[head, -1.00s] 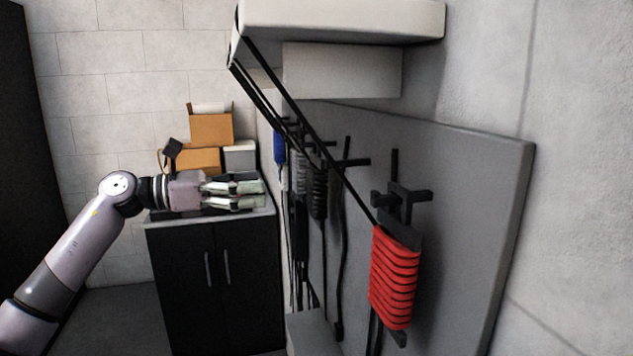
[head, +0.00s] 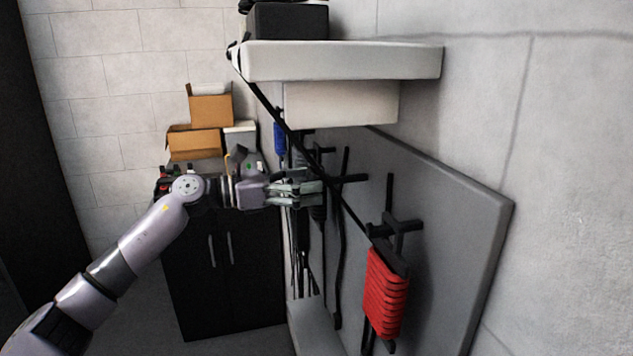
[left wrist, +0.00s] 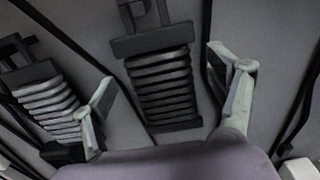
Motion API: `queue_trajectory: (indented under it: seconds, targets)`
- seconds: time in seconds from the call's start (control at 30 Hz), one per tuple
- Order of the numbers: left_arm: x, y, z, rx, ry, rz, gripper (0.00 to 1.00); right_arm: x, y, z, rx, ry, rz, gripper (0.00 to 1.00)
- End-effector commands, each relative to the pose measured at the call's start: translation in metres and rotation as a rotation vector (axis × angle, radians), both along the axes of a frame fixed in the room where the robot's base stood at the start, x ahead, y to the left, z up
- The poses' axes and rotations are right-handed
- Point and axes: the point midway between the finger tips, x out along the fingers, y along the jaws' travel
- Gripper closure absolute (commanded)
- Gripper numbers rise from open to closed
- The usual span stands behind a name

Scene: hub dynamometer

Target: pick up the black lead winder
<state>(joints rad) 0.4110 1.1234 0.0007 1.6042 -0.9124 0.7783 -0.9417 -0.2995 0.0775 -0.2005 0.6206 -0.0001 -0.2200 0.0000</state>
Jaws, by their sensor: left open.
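The black lead winder (left wrist: 162,85) hangs on a hook on the grey wall panel, with dark cord wound in ridges. In the left wrist view it sits between the spread fingers of my left gripper (left wrist: 160,66), with a gap on each side. In the head view my left gripper (head: 297,190) reaches the panel and hides most of this winder. My left gripper is open and empty. My right gripper is not in view.
A grey winder (left wrist: 50,104) hangs close to the left finger. A red winder (head: 385,293) hangs nearer on the panel (head: 450,240). Loose black leads hang between them. A black strap crosses below the white shelf (head: 340,62). A black cabinet (head: 225,275) stands behind.

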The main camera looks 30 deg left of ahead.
Motion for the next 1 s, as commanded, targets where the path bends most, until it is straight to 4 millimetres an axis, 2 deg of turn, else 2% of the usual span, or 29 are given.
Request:
queue_trajectory:
  seconds: [0.03, 0.1, 0.47, 1.0]
  targets:
    - [0.006, -0.005, 0.007, -0.003, -0.002, -0.003, 0.20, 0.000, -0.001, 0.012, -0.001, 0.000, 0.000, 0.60]
    - [0.012, -0.010, 0.006, -0.003, -0.002, -0.002, 0.20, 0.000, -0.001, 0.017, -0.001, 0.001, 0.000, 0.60]
    - [0.019, -0.016, 0.000, 0.000, 0.000, -0.001, 0.20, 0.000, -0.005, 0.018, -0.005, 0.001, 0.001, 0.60]
    - [0.019, -0.016, 0.000, 0.000, 0.000, -0.001, 0.55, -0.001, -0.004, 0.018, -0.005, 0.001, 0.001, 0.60]
